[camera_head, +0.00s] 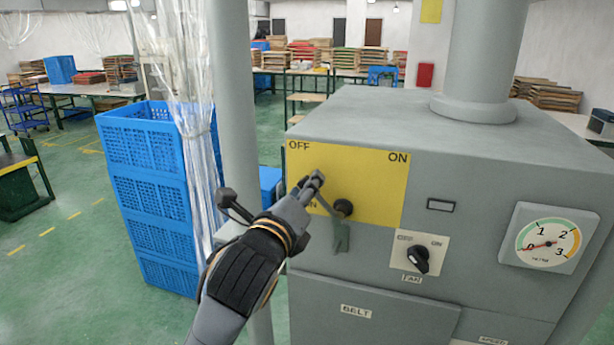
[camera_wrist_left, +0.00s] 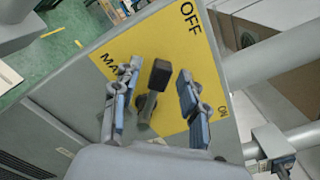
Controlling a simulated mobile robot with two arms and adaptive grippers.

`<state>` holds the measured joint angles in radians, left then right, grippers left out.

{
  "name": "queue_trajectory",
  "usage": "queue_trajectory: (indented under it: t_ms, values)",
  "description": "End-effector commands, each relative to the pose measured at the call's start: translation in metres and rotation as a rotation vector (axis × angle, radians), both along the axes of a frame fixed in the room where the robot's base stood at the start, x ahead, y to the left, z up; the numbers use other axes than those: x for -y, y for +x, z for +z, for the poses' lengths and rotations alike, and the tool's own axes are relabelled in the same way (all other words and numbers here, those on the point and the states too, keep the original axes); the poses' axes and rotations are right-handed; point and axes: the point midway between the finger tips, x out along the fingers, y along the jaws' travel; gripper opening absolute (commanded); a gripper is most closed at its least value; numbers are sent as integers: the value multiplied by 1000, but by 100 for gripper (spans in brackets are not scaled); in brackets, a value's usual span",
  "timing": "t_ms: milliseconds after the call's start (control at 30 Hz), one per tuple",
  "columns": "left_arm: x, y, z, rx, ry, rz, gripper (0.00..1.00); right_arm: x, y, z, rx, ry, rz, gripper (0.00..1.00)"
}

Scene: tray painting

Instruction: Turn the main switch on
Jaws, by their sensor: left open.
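The main switch is a yellow plate (camera_head: 384,185) on the front of a grey machine, marked OFF at its left and ON at its right. Its lever has a dark round hub (camera_head: 343,207). My right gripper is not in view.
Below the plate is a smaller rotary OFF/ON switch (camera_head: 418,258), with a round gauge (camera_head: 548,238) to its right. A pole (camera_head: 236,110) and a clear plastic curtain (camera_head: 190,90) stand left of the machine, beside stacked blue crates (camera_head: 150,200).

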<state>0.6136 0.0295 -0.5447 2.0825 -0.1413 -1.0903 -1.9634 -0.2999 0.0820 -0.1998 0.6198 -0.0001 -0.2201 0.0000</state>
Motion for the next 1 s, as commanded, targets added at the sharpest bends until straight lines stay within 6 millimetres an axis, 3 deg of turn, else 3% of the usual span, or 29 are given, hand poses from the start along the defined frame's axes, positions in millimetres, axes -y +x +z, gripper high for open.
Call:
queue_trajectory:
  t_ms: [200,500,700,1000]
  values:
    - [5,16,1,-1,-1,1,43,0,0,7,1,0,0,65]
    - [6,17,0,1,0,0,43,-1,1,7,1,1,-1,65]
    - [6,17,0,1,0,0,3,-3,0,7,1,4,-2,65]
    - [5,18,0,1,2,1,0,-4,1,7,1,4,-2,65]
